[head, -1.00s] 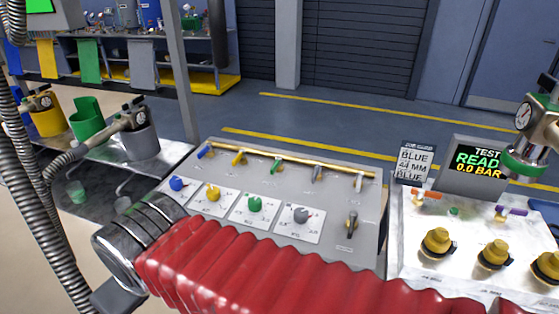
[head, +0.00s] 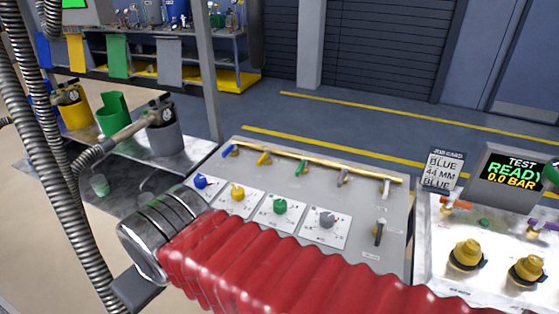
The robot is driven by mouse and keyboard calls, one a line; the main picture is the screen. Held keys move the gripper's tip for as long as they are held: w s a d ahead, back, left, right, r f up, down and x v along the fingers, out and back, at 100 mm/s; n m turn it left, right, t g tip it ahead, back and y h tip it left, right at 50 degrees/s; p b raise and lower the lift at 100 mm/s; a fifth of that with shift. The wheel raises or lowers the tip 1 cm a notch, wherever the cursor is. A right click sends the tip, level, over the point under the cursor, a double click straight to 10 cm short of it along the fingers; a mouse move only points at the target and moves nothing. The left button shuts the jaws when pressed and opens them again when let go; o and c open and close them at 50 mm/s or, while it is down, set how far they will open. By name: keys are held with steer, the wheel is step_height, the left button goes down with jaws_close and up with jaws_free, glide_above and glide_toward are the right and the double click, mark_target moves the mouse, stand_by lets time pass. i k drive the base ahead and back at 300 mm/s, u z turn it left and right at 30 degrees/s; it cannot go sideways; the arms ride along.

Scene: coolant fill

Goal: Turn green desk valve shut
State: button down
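The grey desk panel (head: 365,236) lies in the middle of the head view. A brass pipe (head: 330,170) runs along its back edge with a row of small coloured levers. The green lever (head: 302,167) is the middle one; whether it stands open or shut is too small to tell. A green knob (head: 280,206) sits on a white dial card in front of it. My arm, in red bellows with a chrome end, crosses the front of the panel and hides its near edge. My gripper's fingertips cannot be made out.
Blue (head: 200,182), yellow (head: 237,192) and grey (head: 327,219) knobs flank the green one. A dark-handled lever (head: 379,232) stands at the panel's right. A test bench (head: 440,270) with brass fittings is at right. Cups and a hose nozzle (head: 130,130) stand at left.

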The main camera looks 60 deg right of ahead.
mark_target(304, 161)
steer(key=i, duration=0.9)
steer(key=z, duration=0.05)
